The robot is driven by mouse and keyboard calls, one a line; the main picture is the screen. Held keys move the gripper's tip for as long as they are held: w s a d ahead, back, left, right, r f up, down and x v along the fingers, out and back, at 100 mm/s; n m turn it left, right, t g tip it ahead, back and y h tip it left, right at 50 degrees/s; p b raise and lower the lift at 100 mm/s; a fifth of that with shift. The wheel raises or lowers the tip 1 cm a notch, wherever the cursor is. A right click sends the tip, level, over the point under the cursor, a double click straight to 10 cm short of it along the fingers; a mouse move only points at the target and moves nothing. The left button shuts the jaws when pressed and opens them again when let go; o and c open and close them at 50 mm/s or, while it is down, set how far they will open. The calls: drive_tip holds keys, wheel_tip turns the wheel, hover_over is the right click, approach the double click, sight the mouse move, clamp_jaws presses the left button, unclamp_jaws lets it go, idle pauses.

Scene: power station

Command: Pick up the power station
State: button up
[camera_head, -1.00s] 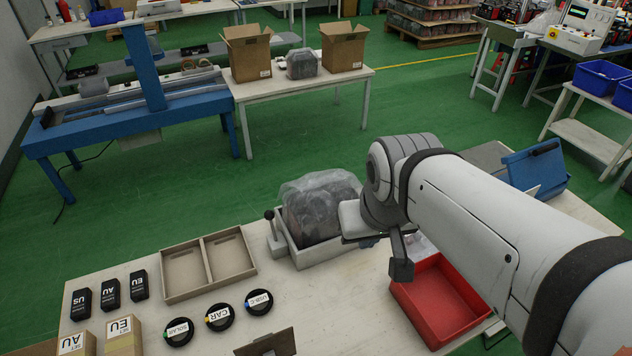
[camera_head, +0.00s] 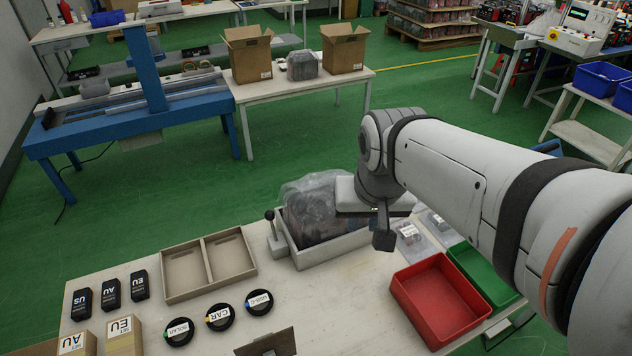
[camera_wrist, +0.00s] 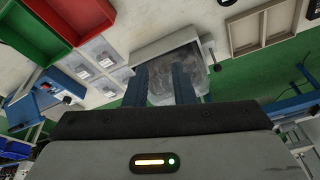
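The power station (camera_head: 312,212) is a dark block in a clear plastic bag. It sits in a light grey open-topped holder (camera_head: 330,250) with a lever at its left, on the near table. In the wrist view the bagged power station (camera_wrist: 172,86) shows between and beyond my two dark blue fingers. My gripper (camera_wrist: 161,70) is open, the fingers apart. In the head view my wrist overlaps the right edge of the bag, and the fingers are mostly hidden. I cannot tell whether they touch the bag.
A red bin (camera_head: 440,300) and a green bin (camera_head: 484,272) stand right of the holder. A divided tray (camera_head: 208,265), black adapters and round labelled discs lie to the left. Another bagged unit (camera_head: 302,65) sits between cardboard boxes on the far table.

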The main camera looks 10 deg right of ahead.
drive_tip(key=o, duration=0.4)
drive_tip(key=w+m, duration=0.1)
drive_tip(key=w, duration=0.2)
drive_tip(key=w+m, duration=0.2)
drive_tip(key=w, duration=0.1)
drive_tip(key=w+m+g, duration=0.1)
drive_tip(key=w, duration=0.3)
drive_tip(key=shift+w+f, duration=0.1)
drive_tip(key=shift+f, duration=0.3)
drive_tip(key=shift+o, duration=0.6)
drive_tip(key=w+f+m, duration=0.2)
drive_tip(key=w+m, duration=0.1)
drive_tip(key=w, duration=0.3)
drive_tip(key=shift+g+b, duration=0.3)
drive_tip(key=shift+g, duration=0.1)
drive_tip(key=m+g, duration=0.1)
drive_tip(key=m, duration=0.4)
approach(328, 187)
drive_tip(key=s, duration=0.2)
drive_tip(key=shift+m, duration=0.9)
drive_tip(key=f, duration=0.2)
drive_tip(key=w+f+b, duration=0.2)
drive_tip(key=f, duration=0.1)
drive_tip(key=shift+d+f, duration=0.2)
drive_tip(key=shift+f, duration=0.1)
drive_tip(key=shift+w+a+f+b, duration=0.15)
drive_tip(key=shift+f+b, duration=1.55)
drive_tip(key=shift+f, duration=1.1)
